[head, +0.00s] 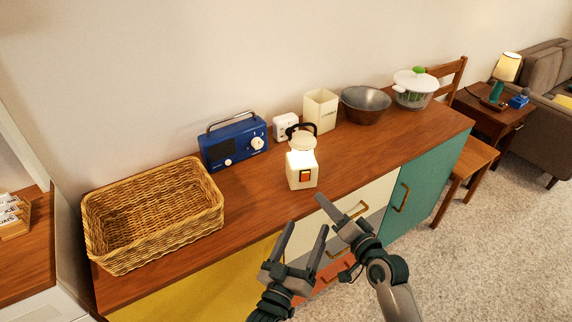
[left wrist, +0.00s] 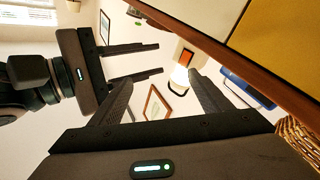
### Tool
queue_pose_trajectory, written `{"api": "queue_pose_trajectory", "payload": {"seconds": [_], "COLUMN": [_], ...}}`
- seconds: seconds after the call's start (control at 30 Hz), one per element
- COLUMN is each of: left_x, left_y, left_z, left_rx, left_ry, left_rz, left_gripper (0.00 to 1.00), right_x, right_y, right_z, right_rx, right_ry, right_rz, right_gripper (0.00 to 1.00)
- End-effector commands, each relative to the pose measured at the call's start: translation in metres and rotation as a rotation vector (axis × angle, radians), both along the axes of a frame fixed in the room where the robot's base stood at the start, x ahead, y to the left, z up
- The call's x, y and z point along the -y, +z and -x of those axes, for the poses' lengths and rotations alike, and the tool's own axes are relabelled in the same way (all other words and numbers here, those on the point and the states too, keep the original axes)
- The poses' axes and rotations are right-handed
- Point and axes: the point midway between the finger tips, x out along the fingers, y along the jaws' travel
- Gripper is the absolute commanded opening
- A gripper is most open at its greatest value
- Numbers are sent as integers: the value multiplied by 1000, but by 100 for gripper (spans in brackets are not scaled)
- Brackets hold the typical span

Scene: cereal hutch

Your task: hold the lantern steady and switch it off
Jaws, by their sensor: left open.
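The lantern (head: 302,168) is cream with a dark top handle. It stands upright on the wooden cabinet top and glows. An orange-brown switch (head: 305,176) is on its front. In the left wrist view, the lantern (left wrist: 179,78) appears inverted beyond my fingers, still lit. My left gripper (head: 306,226) is open and empty, in front of the cabinet and below the lantern. My right gripper (head: 333,210) is just right of it, also clear of the lantern. In the left wrist view, the right gripper's fingers (left wrist: 145,62) are apart with nothing between them.
A wicker basket (head: 150,215) and blue radio (head: 233,142) stand left of the lantern. A white timer-like box (head: 285,127), cream canister (head: 320,111), metal bowl (head: 365,104) and salad spinner (head: 414,90) stand behind and right. The cabinet top before the lantern is clear.

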Motion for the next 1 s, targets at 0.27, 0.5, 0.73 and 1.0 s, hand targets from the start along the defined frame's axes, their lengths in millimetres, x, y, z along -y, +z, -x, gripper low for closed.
{"api": "queue_pose_trajectory", "payload": {"seconds": [0.27, 0.5, 0.73, 1.0], "left_x": [-23, -39, -52, -56], "left_y": [45, 59, 77, 85], "left_z": [-51, -113, -154, -166], "left_rx": [49, 19, 9, 8], "left_ry": [-4, -54, -111, -137], "left_rz": [-103, -281, -420, -472], "left_gripper": [71, 71, 71, 71], "right_x": [0, 0, 0, 0], "right_y": [0, 0, 0, 0], "right_z": [0, 0, 0, 0], "right_rx": [0, 0, 0, 0], "right_ry": [0, 0, 0, 0], "right_rz": [0, 0, 0, 0], "right_gripper": [31, 31, 31, 31]}}
